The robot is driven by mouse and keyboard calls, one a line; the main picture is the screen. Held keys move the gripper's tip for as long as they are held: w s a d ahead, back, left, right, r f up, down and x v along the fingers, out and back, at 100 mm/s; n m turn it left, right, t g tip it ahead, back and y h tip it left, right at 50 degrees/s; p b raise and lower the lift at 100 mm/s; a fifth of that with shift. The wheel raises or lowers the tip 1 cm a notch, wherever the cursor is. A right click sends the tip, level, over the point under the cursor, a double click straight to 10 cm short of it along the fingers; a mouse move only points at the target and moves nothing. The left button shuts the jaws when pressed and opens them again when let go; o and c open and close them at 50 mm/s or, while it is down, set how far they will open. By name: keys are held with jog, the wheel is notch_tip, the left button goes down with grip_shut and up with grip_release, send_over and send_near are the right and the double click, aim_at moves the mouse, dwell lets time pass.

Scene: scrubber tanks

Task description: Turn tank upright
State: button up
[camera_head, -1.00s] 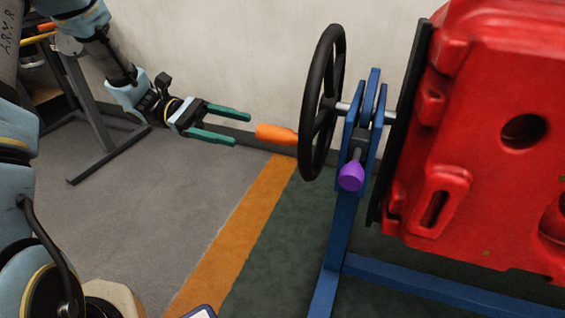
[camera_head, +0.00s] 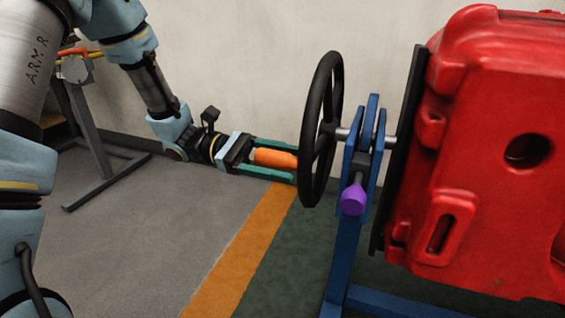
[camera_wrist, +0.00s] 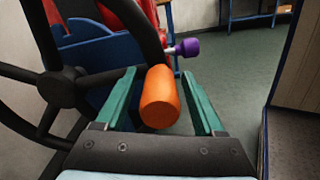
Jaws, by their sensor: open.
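The red tank (camera_head: 475,140) is mounted at the right on a blue stand (camera_head: 345,240), against a black plate. It appears slightly tilted and is cut off by the right edge. A black handwheel (camera_head: 312,165) sits on the stand's shaft, with an orange handle (camera_head: 275,158) pointing left toward my arm. My gripper (camera_head: 294,161) is open, with its green fingers on either side of the orange handle. In the wrist view, the handle (camera_wrist: 160,98) lies between the two fingers, with a gap visible at the right finger. A purple knob (camera_head: 353,199) is on the stand below the shaft.
A pale wall (camera_head: 240,60) stands close behind my gripper and the wheel. A grey stand (camera_head: 95,150) is at the left. An orange floor stripe (camera_head: 240,255) runs between grey and green floor, which is open in front of the stand.

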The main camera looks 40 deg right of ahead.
grip_shut()
dwell(0.6)
dwell(0.8)
